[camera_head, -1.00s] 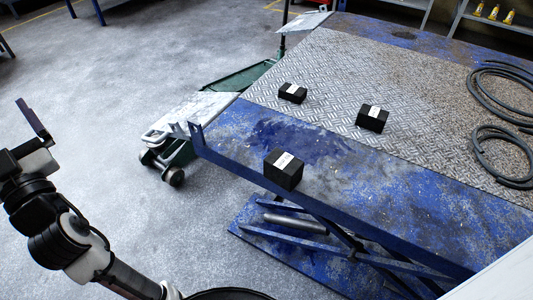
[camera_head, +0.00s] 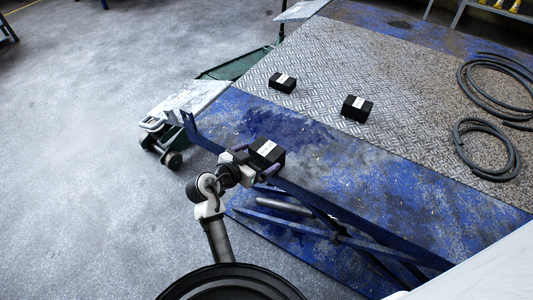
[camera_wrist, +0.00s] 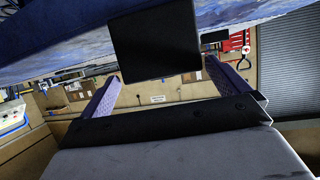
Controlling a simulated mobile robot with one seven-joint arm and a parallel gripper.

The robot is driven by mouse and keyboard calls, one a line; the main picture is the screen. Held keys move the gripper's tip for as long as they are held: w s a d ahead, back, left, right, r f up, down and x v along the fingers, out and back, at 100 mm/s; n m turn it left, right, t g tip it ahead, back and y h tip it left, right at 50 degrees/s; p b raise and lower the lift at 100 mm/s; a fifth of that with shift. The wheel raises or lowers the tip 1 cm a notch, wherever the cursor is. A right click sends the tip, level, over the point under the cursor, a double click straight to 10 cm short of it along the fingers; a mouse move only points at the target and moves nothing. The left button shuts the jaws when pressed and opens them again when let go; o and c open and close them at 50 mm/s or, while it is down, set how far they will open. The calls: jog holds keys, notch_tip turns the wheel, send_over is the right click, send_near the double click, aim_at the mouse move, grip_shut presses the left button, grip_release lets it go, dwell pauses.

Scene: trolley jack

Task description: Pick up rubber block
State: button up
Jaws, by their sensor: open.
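A black rubber block (camera_head: 268,151) with a white label sits on the blue front edge of the lift table. Two more black labelled blocks stand on the metal tread plate, one at the back left (camera_head: 283,82) and one to the right (camera_head: 357,108). My gripper (camera_head: 256,159) is open at the front block, with its fingers reaching toward the block's two sides. In the wrist view, the block's dark face (camera_wrist: 155,45) lies ahead between the spread fingertips (camera_wrist: 162,74). I cannot tell whether either finger touches it.
The blue lift table (camera_head: 400,185) has a raised lip along its near edge, close to my gripper. Coiled black hoses (camera_head: 485,150) lie on its right side. A green and grey trolley jack (camera_head: 190,105) stands at the left. The floor at left is clear.

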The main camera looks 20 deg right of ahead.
aim_at(270, 147)
jog(key=shift+x, duration=0.8)
jog(key=d+p, duration=0.1)
jog(key=w+d, duration=0.1)
jog(key=w+d+p, duration=0.1)
jog(key=shift+w+d+f+p, duration=0.15)
jog(key=shift+d+f+p, duration=0.1)
jog(key=shift+f+p, duration=0.05)
jog(key=shift+w+d+f, duration=0.25)
jog(key=shift+d+f, duration=0.1)
jog(key=shift+d, duration=0.05)
jog(key=shift+r, duration=0.1)
jog(key=c, duration=1.2)
jog(key=shift+o, duration=0.2)
jog(key=shift+r, duration=0.1)
